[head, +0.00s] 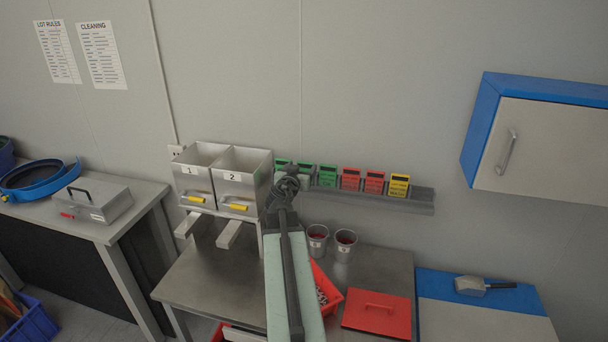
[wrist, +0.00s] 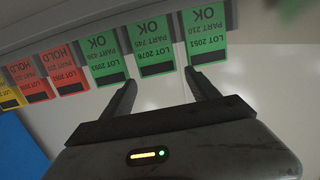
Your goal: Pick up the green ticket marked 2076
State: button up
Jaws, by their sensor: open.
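Green tickets stand in a wall rack. The middle one, whose lot number looks like 2076 (wrist: 150,50), shows upside down in the wrist view; its last digit is slightly unclear. In the head view it is the middle green ticket (head: 306,168), partly hidden by my arm. My gripper (wrist: 160,80) is open and empty, its two fingertips just short of the rack, one near each side of this ticket's free edge. The right fingertip is close to the green ticket 2051 (wrist: 208,38), the left one near another green ticket (wrist: 96,65).
Red HOLD tickets (head: 350,179) and a yellow ticket (head: 399,186) share the grey rack (head: 420,202). Hoppers 1 and 2 (head: 243,160) stand left of the rack. Two cups (head: 345,243), a red bin (head: 328,288) and a red lid (head: 376,313) are on the bench below.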

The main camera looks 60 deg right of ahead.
aim_at(305, 163)
jog(key=x, duration=0.5)
jog(key=shift+d+b, duration=0.2)
jog(key=shift+b, duration=0.15)
jog(key=shift+s+a, duration=0.1)
jog(key=shift+c, duration=0.6)
jog(key=c, duration=1)
jog(key=shift+r, duration=0.1)
notch_tip(305, 163, up, 10)
jog(key=p, duration=1)
